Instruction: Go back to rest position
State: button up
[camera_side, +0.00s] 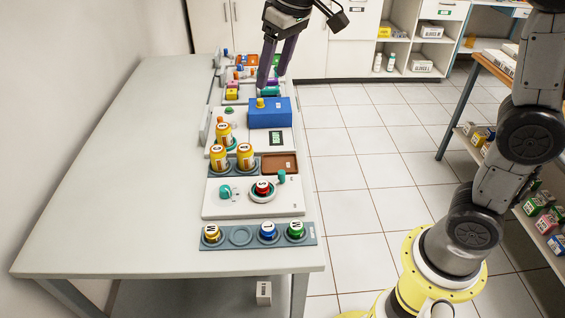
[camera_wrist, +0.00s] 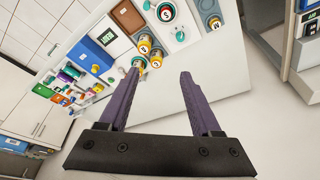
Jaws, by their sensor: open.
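My gripper (camera_side: 272,68) is above the far part of the long pale table (camera_side: 110,150), over the area of a blue box (camera_side: 270,113) with a yellow knob. Its two purple fingers are spread apart with nothing between them. In the wrist view my gripper (camera_wrist: 160,75) also shows open and empty, with the row of table items beyond the fingertips. Whether the fingers are clear of everything below is hard to judge, but no contact shows.
Along the table's right side stand several yellow jars (camera_side: 245,156), a white panel (camera_side: 225,205) with a red-topped jar (camera_side: 262,189), and a grey-blue holder (camera_side: 240,237) with jars. The table's left side is bare. A shelf rack (camera_side: 470,110) stands right.

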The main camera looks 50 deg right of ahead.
jog(key=s+d+f+m+t, duration=0.1)
jog(key=s+d, duration=0.2)
jog(key=s, duration=0.7)
jog(key=s+d+f+t, duration=0.1)
jog(key=s+d, duration=0.2)
jog(key=s, duration=0.7)
jog(key=s+f, duration=0.4)
jog(key=f, duration=0.2)
jog(key=shift+s, duration=0.25)
jog(key=shift+r, duration=0.1)
